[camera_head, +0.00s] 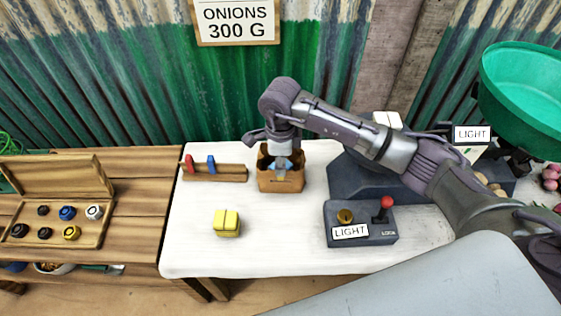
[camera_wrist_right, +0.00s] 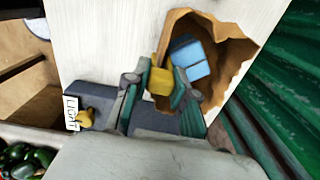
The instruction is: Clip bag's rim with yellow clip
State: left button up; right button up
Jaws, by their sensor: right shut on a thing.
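The brown paper bag (camera_head: 281,181) stands open on the white table; its torn-looking rim also shows in the right wrist view (camera_wrist_right: 236,57). Something light blue (camera_wrist_right: 189,58) lies inside it. My right gripper (camera_head: 283,154) is above the bag, pointing down. In the right wrist view my right gripper (camera_wrist_right: 160,82) is shut on the yellow clip (camera_wrist_right: 160,78), which overlaps the near edge of the bag's opening. I cannot tell whether the clip grips the rim. The head view hides the clip behind the gripper. My left gripper is out of view.
A wooden rack (camera_head: 228,174) with a red clip (camera_head: 189,163) and a blue clip (camera_head: 211,164) stands left of the bag. A dark switch box (camera_head: 361,222) is at right, before the scale (camera_head: 362,180).

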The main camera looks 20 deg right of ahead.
jog(key=shift+f, duration=0.1)
jog(key=o, duration=0.8)
jog(key=shift+o, duration=0.2)
notch_tip(320, 180, up, 12)
dwell(0.4)
notch_tip(320, 180, up, 7)
jog(key=p, duration=0.3)
jog(key=shift+p, duration=0.3)
